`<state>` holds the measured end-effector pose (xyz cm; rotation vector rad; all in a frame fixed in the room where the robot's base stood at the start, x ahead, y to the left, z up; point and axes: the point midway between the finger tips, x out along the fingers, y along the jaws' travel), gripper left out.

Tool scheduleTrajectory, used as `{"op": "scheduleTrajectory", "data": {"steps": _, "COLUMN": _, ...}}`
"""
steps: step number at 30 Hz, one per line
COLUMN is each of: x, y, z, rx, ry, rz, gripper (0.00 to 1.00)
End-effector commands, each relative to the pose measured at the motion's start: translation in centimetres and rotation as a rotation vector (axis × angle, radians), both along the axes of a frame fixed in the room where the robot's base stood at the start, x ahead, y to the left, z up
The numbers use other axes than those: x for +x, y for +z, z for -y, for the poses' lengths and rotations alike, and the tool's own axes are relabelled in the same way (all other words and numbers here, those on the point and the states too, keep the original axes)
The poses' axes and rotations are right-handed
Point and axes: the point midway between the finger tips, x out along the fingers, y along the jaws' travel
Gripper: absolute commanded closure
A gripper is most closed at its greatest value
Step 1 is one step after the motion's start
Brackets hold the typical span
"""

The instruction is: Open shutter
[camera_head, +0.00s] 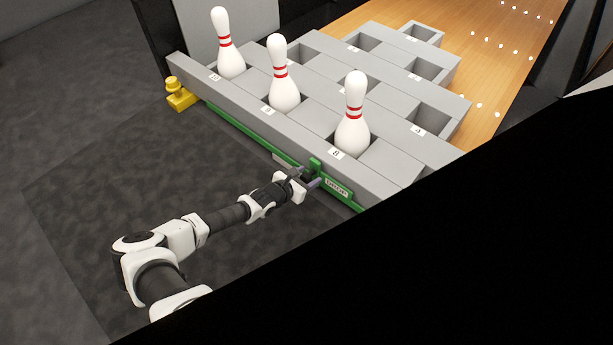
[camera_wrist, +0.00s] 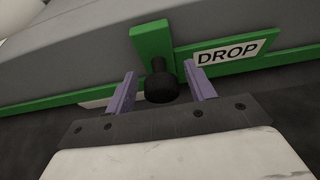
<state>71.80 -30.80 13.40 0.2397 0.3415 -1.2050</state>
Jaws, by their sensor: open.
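The shutter is a long green strip (camera_head: 245,130) along the front of the grey pin rack. A green upright tab (camera_wrist: 153,43) stands on it with a dark round knob (camera_wrist: 161,84) sticking out towards me. A white label reading DROP (camera_wrist: 229,51) is to the right of the tab. My gripper (camera_wrist: 158,88) is open, with one purple finger on each side of the knob. I cannot tell whether the fingers touch it. In the head view my gripper (camera_head: 303,183) is at the green tab (camera_head: 315,166), which partly hides behind it.
Three white pins with red bands (camera_head: 352,117) stand in the grey rack's (camera_head: 310,55) front row of compartments. A yellow piece (camera_head: 180,95) sits at the rack's left end. A wooden lane (camera_head: 485,50) lies behind. Dark floor is clear at the left. A large black area hides the lower right.

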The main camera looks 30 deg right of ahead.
Motion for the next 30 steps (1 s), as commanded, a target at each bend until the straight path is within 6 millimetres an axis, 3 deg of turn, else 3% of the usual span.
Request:
{"op": "scheduleTrajectory", "data": {"steps": 7, "x": -0.6, "y": 1.2, "z": -2.0, "rx": 0.0, "ry": 0.001, "rz": 0.0, "gripper": 0.46}}
{"op": "scheduleTrajectory", "data": {"steps": 21, "x": -3.7, "y": 4.9, "z": -10.6, "rx": 0.001, "ry": 0.001, "rz": 0.001, "gripper": 0.46}}
{"op": "scheduleTrajectory", "data": {"steps": 30, "x": -4.4, "y": 5.3, "z": -12.0, "rx": -0.001, "ry": 0.0, "rz": 0.0, "gripper": 0.46}}
